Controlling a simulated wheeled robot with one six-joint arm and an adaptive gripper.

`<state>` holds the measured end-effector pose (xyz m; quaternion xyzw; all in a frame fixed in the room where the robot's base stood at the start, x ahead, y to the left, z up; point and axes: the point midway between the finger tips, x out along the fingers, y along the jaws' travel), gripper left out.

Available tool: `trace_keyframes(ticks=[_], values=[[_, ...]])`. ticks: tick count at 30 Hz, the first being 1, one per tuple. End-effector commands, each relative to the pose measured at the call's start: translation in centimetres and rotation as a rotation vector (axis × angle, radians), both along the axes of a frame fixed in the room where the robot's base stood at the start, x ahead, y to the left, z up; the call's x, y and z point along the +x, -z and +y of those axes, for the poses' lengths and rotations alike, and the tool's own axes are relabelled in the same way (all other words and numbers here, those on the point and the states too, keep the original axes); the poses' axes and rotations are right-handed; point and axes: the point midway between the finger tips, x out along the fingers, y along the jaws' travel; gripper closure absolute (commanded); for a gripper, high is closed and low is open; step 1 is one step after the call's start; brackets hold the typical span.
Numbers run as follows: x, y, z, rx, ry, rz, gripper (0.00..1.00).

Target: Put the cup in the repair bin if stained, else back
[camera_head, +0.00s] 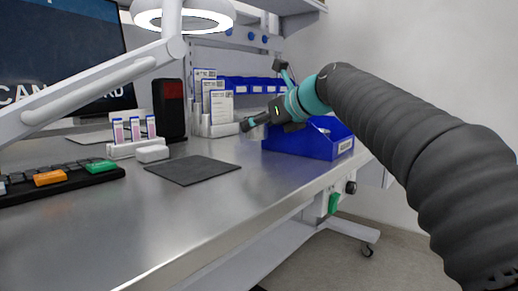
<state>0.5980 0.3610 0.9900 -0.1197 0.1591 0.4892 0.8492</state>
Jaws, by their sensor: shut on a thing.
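My gripper (250,122) is above the bench, in front of the left end of a large blue bin (318,147). Its dark fingers point left and slightly down, toward the area above a dark square mat (193,170). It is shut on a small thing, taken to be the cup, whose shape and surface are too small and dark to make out. No stain can be told from here. The blue bin sits at the bench's right end with a white label on its front. Its inside is mostly hidden by my arm and its own walls.
A black button panel (65,178) and a monitor (62,62) are at left. A ring lamp (183,17) hangs overhead on a white arm. White holders with cards (217,105) and a row of small blue bins (258,85) stand behind. The front metal bench top is clear.

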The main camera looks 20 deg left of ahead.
Motion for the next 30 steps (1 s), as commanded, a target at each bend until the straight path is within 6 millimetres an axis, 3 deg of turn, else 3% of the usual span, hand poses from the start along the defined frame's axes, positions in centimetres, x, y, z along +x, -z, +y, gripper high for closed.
trace_keyframes(ticks=[11, 23, 24, 26, 30], values=[[0.0, 3.9, 0.0, 0.001, 0.002, 0.001, 0.75], [0.0, 4.3, 0.0, 0.0, 0.0, 0.001, 0.75], [0.0, 4.2, 0.0, 0.0, 0.0, 0.0, 0.32], [0.0, 4.2, 0.0, 0.0, 0.0, 0.0, 0.18], [0.0, 4.2, 0.0, 0.0, 0.0, 0.0, 0.15]])
